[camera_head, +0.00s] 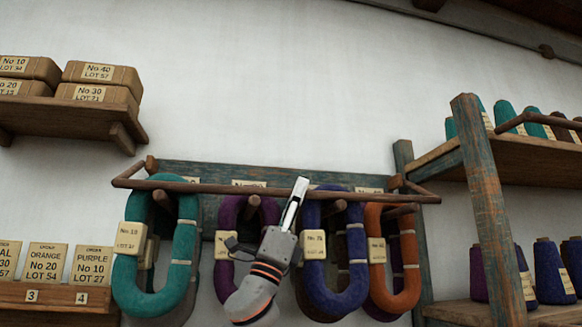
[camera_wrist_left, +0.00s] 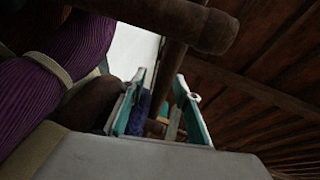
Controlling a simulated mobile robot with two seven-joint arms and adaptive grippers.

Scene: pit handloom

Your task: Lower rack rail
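The rack rail (camera_head: 230,188) is a thin brown wooden bar running across the front of the hanging yarn hanks, joined at both ends to short side arms. My left gripper (camera_head: 300,186) reaches up from below, its pale fingers crossing in front of the rail near its middle. In the left wrist view the two teal-edged fingers (camera_wrist_left: 160,82) stand apart, and a wooden bar (camera_wrist_left: 170,62) shows in line with the gap between them. I cannot tell whether they touch it. My right gripper is in neither view.
Teal (camera_head: 182,250), purple (camera_head: 228,215), blue (camera_head: 352,270) and orange (camera_head: 376,255) hanks hang on pegs close around the gripper. A cone shelf with a wooden post (camera_head: 482,200) stands at right. Box shelves (camera_head: 70,118) are at left. The wall above is clear.

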